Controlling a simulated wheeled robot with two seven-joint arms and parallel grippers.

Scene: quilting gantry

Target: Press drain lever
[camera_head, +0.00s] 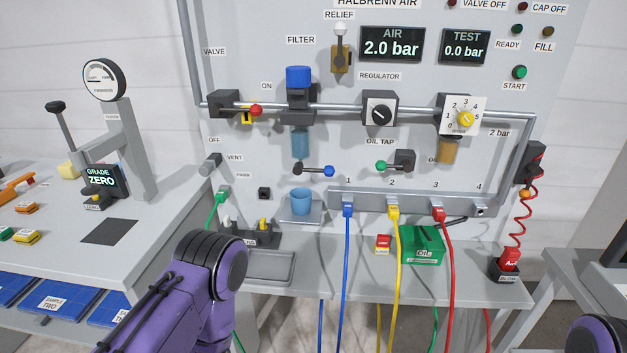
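A small dark lever with a blue ball knob (328,171) sticks out to the right below the filter and lies about level. It carries no readable label, but it is the lever under the filter's blue-tinted bowl (300,143). The filter has a blue cap (298,76). A blue cup (301,201) stands on a small shelf below the lever. My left arm reaches in at the bottom left, and its gripper is not visible. Only a small part of my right arm shows at the bottom right corner. Neither gripper touches anything that I can see.
A second lever with a green knob (381,166) sits to the right at the oil tap. A red valve knob (256,110) is on the pipe. Blue, yellow and red hoses hang from the manifold (459,205). A green oil box (421,246) sits on the bench shelf.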

